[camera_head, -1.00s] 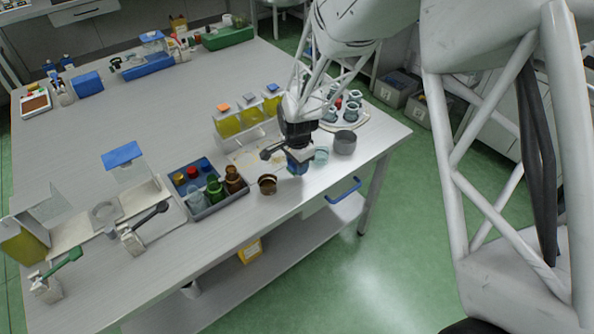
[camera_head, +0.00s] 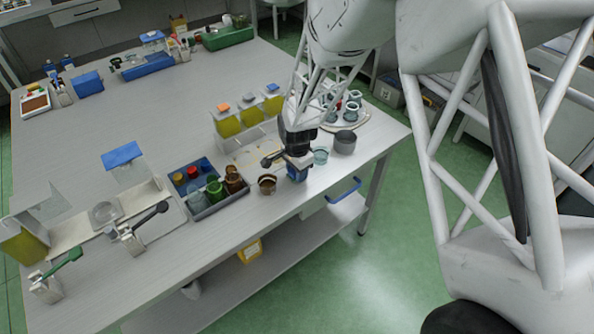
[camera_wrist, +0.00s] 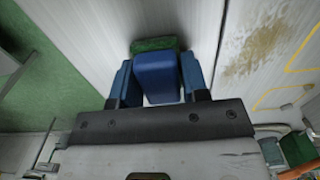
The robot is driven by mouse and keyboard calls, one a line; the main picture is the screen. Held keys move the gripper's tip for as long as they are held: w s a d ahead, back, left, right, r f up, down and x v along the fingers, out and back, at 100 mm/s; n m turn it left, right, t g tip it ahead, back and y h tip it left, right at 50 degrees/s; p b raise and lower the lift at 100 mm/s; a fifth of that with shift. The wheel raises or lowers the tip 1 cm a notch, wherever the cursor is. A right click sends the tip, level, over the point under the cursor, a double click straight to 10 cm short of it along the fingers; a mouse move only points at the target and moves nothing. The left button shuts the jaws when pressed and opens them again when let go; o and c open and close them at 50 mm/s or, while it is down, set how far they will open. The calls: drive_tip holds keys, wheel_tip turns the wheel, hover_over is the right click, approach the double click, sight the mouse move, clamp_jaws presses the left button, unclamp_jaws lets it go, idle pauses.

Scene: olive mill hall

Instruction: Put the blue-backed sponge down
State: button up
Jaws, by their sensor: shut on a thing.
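The blue-backed sponge (camera_wrist: 157,78) is a small block with a blue back and a green edge. It sits between the two blue fingers of my gripper (camera_wrist: 157,84) in the wrist view, which is shut on it. In the head view, my gripper (camera_head: 297,169) is low over the right front part of the grey table (camera_head: 330,186). There the sponge is mostly hidden by the gripper. I cannot tell whether it touches the tabletop.
A brown cup (camera_head: 267,184) stands just left of my gripper. A glass beaker (camera_head: 320,156) and a grey pot (camera_head: 345,142) stand close on the right. Bare tabletop lies toward the front edge.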

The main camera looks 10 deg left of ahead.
drive_tip(key=shift+f, duration=0.45)
drive_tip(key=o, duration=1)
drive_tip(key=shift+s+f, duration=0.1)
drive_tip(key=shift+f, duration=0.05)
drive_tip(key=shift+o, duration=0.2)
drive_tip(key=shift+s+d+f, duration=0.1)
drive_tip(key=shift+d, duration=0.05)
drive_tip(key=shift+s+d+f, duration=0.1)
drive_tip(key=shift+s+f, duration=0.05)
drive_tip(key=shift+r, duration=0.3)
drive_tip(key=shift+c, duration=0.4)
drive_tip(key=shift+o, duration=0.4)
drive_tip(key=r, duration=1.2)
drive_tip(key=shift+w+a, duration=0.25)
drive_tip(key=shift+w, duration=0.1)
drive_tip(key=shift+r, duration=0.6)
